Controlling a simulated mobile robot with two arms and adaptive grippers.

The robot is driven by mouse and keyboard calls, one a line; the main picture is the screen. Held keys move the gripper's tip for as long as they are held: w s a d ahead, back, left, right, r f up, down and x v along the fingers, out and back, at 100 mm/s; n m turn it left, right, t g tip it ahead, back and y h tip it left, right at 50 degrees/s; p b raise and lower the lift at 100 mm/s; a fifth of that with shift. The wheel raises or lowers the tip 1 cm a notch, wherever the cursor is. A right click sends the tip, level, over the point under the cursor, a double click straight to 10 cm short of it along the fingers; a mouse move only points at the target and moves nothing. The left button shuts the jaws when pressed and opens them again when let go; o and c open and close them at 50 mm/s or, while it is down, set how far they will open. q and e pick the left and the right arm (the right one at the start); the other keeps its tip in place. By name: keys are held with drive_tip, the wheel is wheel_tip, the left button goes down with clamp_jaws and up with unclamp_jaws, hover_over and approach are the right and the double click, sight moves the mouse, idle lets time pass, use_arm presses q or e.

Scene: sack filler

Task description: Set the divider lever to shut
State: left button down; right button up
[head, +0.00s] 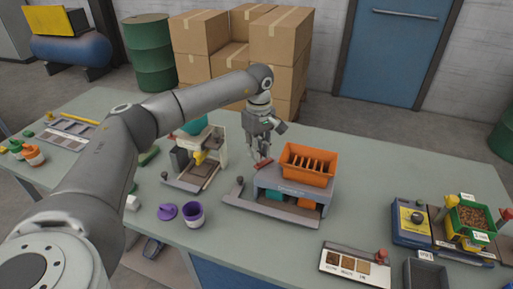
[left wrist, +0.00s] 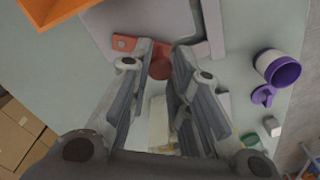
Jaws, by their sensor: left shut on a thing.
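The divider (head: 285,182) is a grey box on the table with an orange slotted hopper (head: 308,165) on top. Its red lever (head: 264,164) sticks out at the upper left side. In the left wrist view the red lever (left wrist: 125,42) ends in a round red knob (left wrist: 161,69) between my fingers. My left gripper (head: 261,155) points down from above and is shut on the lever's knob end. The fingers partly cover the lever in both views. My right gripper is not in view.
A machine with a yellow spout (head: 199,157) stands close to the left of the divider. A sample tray (head: 346,265) lies at the front right. The table behind the divider is clear.

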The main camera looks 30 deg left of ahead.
use_arm(q)
drive_tip(key=d+n, duration=0.1)
drive_tip(key=n, duration=0.2)
drive_tip(key=shift+s+d, duration=0.1)
drive_tip(key=shift+d, duration=0.1)
drive_tip(key=shift+d+r+n+b, duration=0.1)
drive_tip(key=shift+d+n+b, duration=0.15)
drive_tip(key=shift+n, duration=0.55)
drive_tip(key=shift+d+n+b, duration=0.15)
drive_tip(key=shift+d+n, duration=0.1)
drive_tip(key=shift+n, duration=0.55)
drive_tip(key=c, duration=1.3)
unclamp_jaws()
wheel_tip(320, 180, up, 12)
